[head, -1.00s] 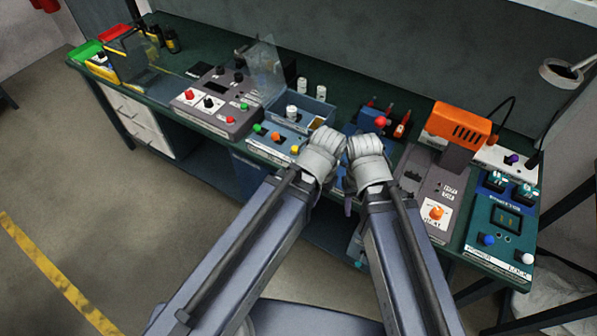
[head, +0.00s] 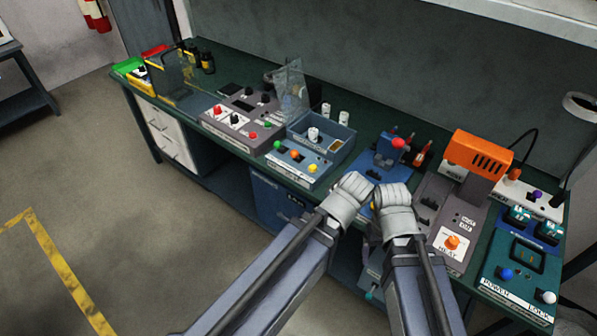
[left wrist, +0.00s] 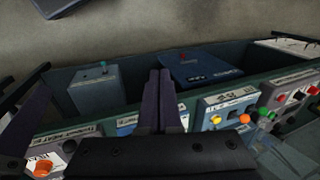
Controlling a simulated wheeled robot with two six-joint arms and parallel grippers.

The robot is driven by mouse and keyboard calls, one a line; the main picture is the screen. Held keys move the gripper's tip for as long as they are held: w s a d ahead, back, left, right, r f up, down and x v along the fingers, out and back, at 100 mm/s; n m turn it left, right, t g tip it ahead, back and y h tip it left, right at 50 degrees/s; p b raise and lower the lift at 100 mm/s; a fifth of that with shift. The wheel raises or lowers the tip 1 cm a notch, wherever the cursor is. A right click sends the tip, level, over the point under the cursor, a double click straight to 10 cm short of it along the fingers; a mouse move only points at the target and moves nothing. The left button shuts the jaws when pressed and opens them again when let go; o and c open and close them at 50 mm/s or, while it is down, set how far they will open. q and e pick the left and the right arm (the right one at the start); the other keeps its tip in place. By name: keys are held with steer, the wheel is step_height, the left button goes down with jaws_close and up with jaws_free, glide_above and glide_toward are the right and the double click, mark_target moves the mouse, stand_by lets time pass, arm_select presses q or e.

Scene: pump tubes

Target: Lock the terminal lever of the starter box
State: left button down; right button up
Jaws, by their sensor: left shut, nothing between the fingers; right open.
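I cannot read a label that names the starter box, and I cannot make out its terminal lever. Two boxes hang under the bench front: a dark blue one (head: 278,203) with small lettering and a grey-blue one (head: 372,268), partly behind my arms. My left gripper (left wrist: 160,78) is shut and empty, pointing toward the space between these boxes. Its hand (head: 350,198) and my open right gripper (head: 391,205) are side by side at the bench's front edge; the right fingertips are hidden.
The green bench (head: 375,120) carries a grey panel (head: 240,115), a blue button tray (head: 300,160), a blue fixture with a red ball (head: 390,150), an orange-topped heater (head: 478,155) and a teal lock panel (head: 515,265). Floor at left is clear.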

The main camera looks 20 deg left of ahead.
arm_select(q)
steer(key=w+a+f+t+y+b, duration=0.6)
steer(key=w+a+f+b, duration=0.3)
steer(key=b, duration=0.6)
steer(key=w+m+t+y+b, duration=0.2)
steer(key=w+m+t+b, duration=0.3)
steer(key=b, duration=0.8)
steer(key=w+d+t, duration=0.1)
steer(key=t, duration=0.2)
steer(key=shift+w+r+b, duration=0.25)
steer(key=shift+r+b, duration=0.1)
steer(key=shift+r, duration=0.05)
arm_select(e)
step_height(320, 180, down, 32)
steer(key=shift+r, duration=0.25)
arm_select(q)
steer(key=shift+a, duration=0.1)
arm_select(e)
steer(key=shift+w, duration=0.1)
